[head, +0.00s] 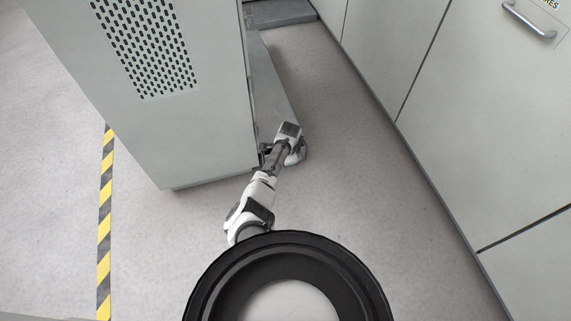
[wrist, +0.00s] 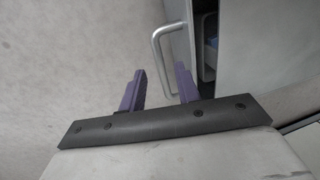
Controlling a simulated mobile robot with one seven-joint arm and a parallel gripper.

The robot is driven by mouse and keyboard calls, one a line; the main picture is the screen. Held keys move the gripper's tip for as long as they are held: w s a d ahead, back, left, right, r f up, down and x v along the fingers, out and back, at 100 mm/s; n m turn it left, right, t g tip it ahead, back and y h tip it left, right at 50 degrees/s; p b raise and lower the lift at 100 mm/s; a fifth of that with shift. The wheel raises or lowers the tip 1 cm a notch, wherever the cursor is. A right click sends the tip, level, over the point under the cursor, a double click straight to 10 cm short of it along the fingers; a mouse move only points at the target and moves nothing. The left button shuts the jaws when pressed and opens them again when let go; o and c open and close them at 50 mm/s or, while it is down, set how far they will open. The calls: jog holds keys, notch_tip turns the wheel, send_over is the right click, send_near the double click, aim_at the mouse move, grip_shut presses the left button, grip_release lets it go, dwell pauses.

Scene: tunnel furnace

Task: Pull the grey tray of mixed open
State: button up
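A metal bar handle (wrist: 158,60) stands out from a grey front panel (wrist: 182,18) in the wrist view. My gripper (wrist: 160,69) has its two purple fingers apart, with the lower part of the handle between them. I cannot tell whether either finger touches it. No label naming the tray of mixed is readable.
The cabinet (head: 200,140) with a perforated vent stands at left. A long grey surface (head: 268,85) runs along its right side. Grey cupboards (head: 480,120) with a handle (head: 528,20) line the right. Floor (head: 360,190) between is clear. Yellow-black tape (head: 104,220) lies at left.

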jog(key=shift+w+f+b, duration=0.2)
jog(key=shift+f+b, duration=0.1)
jog(key=shift+f, duration=0.65)
grip_shut()
